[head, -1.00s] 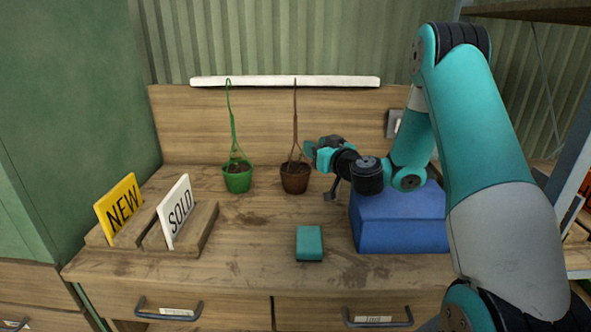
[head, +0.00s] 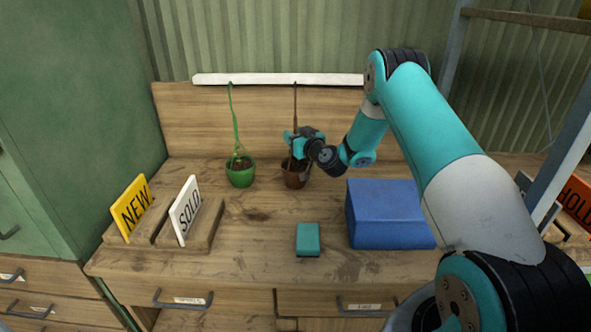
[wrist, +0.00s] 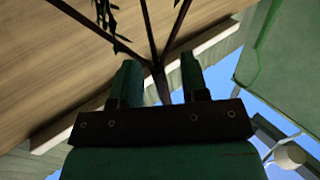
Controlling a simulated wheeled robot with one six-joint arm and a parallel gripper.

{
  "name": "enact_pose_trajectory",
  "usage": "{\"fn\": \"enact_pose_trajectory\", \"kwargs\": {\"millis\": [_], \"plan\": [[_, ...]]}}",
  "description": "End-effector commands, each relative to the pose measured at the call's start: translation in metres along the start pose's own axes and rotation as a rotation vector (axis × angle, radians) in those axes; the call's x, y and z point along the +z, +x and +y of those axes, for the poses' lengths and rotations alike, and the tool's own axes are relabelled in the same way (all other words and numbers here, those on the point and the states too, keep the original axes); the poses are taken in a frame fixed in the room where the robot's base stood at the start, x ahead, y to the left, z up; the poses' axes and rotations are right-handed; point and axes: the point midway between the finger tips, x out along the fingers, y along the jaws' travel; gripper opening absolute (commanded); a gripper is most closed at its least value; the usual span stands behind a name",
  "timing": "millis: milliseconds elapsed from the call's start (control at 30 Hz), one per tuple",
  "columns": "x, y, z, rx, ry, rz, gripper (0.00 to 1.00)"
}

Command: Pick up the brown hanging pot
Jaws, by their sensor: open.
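The brown hanging pot (head: 292,179) hangs by brown cords from the white rail (head: 270,79), low against the wooden back board. In the head view my gripper (head: 293,141) is just above the pot, at its cords, and hides part of them. In the wrist view my gripper (wrist: 159,68) is open, with one finger on each side of the point where the brown cords (wrist: 155,70) come together. I cannot tell whether a finger touches them. The pot's body is not clear in the wrist view.
A green hanging pot (head: 240,175) hangs close by on the left. A blue box (head: 388,215) and a small teal block (head: 308,239) sit on the bench. NEW (head: 131,207) and SOLD (head: 186,209) signs stand at the left. The bench's middle is mostly clear.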

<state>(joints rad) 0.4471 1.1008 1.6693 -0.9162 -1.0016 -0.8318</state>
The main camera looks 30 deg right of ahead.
Motion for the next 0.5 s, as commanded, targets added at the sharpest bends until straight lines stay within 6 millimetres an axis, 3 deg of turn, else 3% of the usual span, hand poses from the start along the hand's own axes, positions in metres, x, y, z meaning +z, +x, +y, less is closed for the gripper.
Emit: {"fn": "enact_pose_trajectory", "kwargs": {"millis": [167, 367, 500], "plan": [[0.0008, 0.0001, -0.0001, 0.0, 0.0, 0.0, 0.41], [0.0006, -0.0001, -0.0001, 0.0, 0.0, 0.0, 0.0], [0.0005, -0.0001, -0.0001, 0.0, 0.0, 0.0, 0.0]]}}
